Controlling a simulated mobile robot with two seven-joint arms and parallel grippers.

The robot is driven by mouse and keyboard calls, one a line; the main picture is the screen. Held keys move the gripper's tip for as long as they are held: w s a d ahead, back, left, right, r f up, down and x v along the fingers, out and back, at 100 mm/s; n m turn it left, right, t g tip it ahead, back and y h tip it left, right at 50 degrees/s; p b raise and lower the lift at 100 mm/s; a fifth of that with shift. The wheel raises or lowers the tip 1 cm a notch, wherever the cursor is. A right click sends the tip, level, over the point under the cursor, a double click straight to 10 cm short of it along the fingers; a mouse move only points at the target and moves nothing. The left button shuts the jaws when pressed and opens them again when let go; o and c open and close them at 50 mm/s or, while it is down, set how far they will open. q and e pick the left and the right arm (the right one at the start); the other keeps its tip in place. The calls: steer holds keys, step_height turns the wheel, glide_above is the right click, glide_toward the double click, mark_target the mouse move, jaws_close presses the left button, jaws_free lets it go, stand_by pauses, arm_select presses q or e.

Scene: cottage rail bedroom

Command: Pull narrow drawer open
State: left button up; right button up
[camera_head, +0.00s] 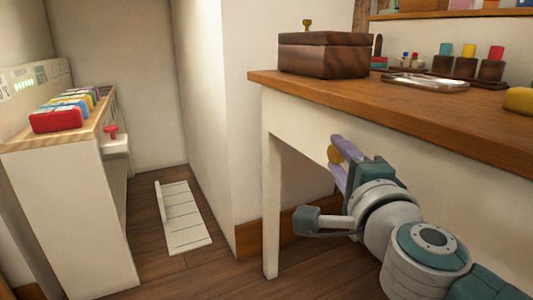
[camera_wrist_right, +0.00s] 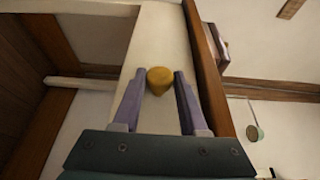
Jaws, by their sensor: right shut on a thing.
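The white front panel (camera_head: 304,126) under the wooden desk top (camera_head: 400,106) carries a round yellow knob (camera_head: 334,154). My right gripper (camera_head: 341,152), with lilac fingers, is at this knob and shut on it. In the right wrist view the knob (camera_wrist_right: 160,80) sits between the two fingertips (camera_wrist_right: 159,76), against the pale panel (camera_wrist_right: 160,40). No gap around the drawer front shows, and I cannot tell how far it stands out. My arm hides part of the panel in the head view. My left gripper is not in view.
A dark wooden box (camera_head: 325,56), a tray (camera_head: 425,83) and colored jars stand on the desk. A desk leg (camera_head: 270,200) stands left of my arm. A white cabinet (camera_head: 65,210) with a red knob is at the left. Between them is wooden floor with a white slatted panel (camera_head: 182,216).

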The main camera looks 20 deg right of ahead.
jaws_close()
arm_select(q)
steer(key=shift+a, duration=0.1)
arm_select(e)
steer(key=shift+a, duration=0.1)
stand_by(0.7)
